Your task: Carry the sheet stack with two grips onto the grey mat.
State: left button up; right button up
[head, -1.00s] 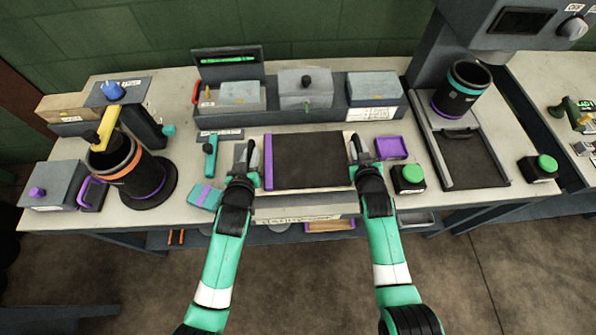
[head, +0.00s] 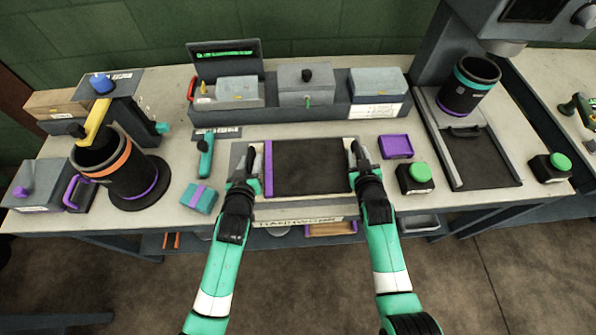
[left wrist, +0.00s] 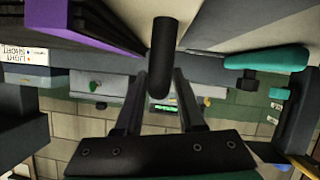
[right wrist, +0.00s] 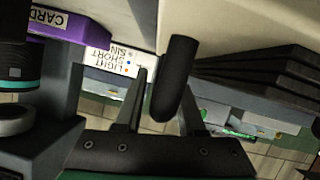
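The sheet stack (head: 308,168) is a flat dark rectangle with a purple band along its left edge. It lies level at the front middle of the bench. My left gripper (head: 247,163) is at its left side and my right gripper (head: 359,158) at its right side. In the left wrist view the stack (left wrist: 75,22) is off to one side of the parted fingers; likewise in the right wrist view (right wrist: 265,75). A black rounded rod shows between the fingers in both wrist views; what it is I cannot tell. I cannot clearly pick out the grey mat.
Behind the stack stands a long rack (head: 325,112) with grey boxes. A teal block (head: 199,197) and a black cylinder with an orange ring (head: 118,170) are at the left.

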pick_arm(q)
jog(key=shift+o, duration=0.7)
pick_arm(e)
jog(key=shift+o, duration=0.7)
jog(key=shift+r, duration=0.1)
pick_arm(q)
jog(key=shift+s, duration=0.1)
jog(key=v, duration=1.2)
pick_arm(e)
jog(key=v, duration=1.2)
